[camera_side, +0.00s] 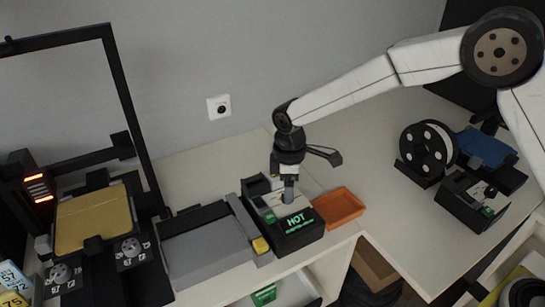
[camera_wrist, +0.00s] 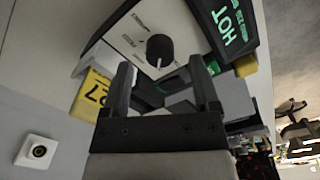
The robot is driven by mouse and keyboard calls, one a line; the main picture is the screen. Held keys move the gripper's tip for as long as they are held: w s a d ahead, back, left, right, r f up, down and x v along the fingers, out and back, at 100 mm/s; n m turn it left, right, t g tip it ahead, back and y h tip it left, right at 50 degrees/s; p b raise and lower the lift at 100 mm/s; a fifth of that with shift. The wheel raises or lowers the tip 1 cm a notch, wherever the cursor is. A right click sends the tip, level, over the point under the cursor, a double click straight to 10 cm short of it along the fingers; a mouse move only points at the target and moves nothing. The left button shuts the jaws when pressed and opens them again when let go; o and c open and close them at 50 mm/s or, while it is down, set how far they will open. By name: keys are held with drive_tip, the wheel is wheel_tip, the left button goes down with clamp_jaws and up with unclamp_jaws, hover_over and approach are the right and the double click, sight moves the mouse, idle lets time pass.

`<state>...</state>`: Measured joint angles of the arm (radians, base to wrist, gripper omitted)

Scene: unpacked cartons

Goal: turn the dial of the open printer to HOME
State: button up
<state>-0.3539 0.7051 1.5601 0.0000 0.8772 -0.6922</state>
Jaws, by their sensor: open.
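The open-frame printer (camera_side: 118,90) stands at the far left of the side view, with a gold bed (camera_side: 93,217). Two round dials are on its front, one on the left (camera_side: 60,273) and one on the right (camera_side: 131,247); their settings are too small to read. My gripper (camera_side: 289,192) is well to the right of it, pointing down over a black box with a green HOT sign (camera_side: 298,220). In the wrist view my gripper (camera_wrist: 162,82) is open and empty. A black knob (camera_wrist: 160,50) on a white panel shows beyond the fingertips, apart from them; its lettering is unreadable.
A grey box (camera_side: 205,245) stands between the printer and the HOT box. An orange tray (camera_side: 339,207) lies right of the HOT box. A filament spool (camera_side: 428,150) and another small black box (camera_side: 474,203) stand at the right. The bench's middle back is clear.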

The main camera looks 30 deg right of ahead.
drive_tip(key=shift+f, duration=1.25)
clamp_jaws()
drive_tip(key=shift+m, duration=0.4)
drive_tip(key=m, duration=0.3)
drive_tip(key=shift+r, duration=0.1)
drive_tip(key=shift+a+m, duration=0.1)
drive_tip(key=shift+m, duration=2.4)
